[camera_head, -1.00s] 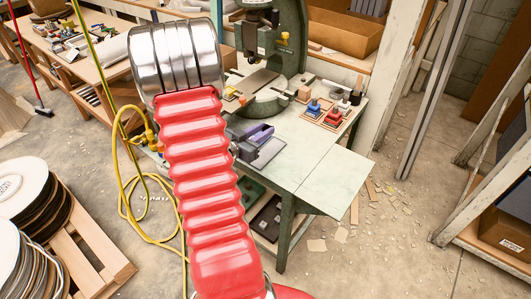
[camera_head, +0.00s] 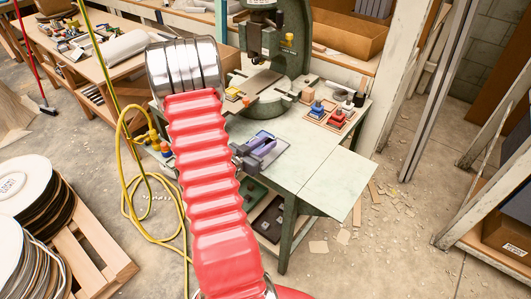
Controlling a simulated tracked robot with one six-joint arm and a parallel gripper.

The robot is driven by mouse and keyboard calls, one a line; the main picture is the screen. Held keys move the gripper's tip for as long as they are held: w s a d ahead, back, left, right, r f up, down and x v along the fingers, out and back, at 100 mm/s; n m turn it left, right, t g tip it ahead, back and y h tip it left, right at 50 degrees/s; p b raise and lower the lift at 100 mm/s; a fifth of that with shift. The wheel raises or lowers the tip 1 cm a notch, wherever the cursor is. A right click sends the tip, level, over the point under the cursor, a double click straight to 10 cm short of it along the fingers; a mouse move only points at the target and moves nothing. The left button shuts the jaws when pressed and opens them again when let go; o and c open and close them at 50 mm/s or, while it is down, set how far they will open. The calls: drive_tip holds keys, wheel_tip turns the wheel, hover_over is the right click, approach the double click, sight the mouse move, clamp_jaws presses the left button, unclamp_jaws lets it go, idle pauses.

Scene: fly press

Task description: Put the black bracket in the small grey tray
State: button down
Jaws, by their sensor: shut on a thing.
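My gripper (camera_head: 263,147) shows small, dark and purplish, just right of my red ribbed arm. It is shut and low over the small grey tray (camera_head: 277,159), which lies on the pale green bench. The black bracket cannot be made out clearly; what is between the jaws is too small and dark to separate from them. I cannot tell whether it touches the tray. My arm hides the bench left of the tray.
The green press (camera_head: 292,45) stands behind on the bench (camera_head: 310,170). A wooden board with blue and red pieces (camera_head: 336,118) lies right of the tray. The bench's front right is clear. A yellow hose (camera_head: 125,150) hangs at left.

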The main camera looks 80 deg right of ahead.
sight(265, 157)
drive_tip(key=shift+f, duration=2.05)
drive_tip(key=shift+f, duration=0.1)
drive_tip(key=c, duration=1.5)
unclamp_jaws()
drive_tip(key=shift+v, duration=6.05)
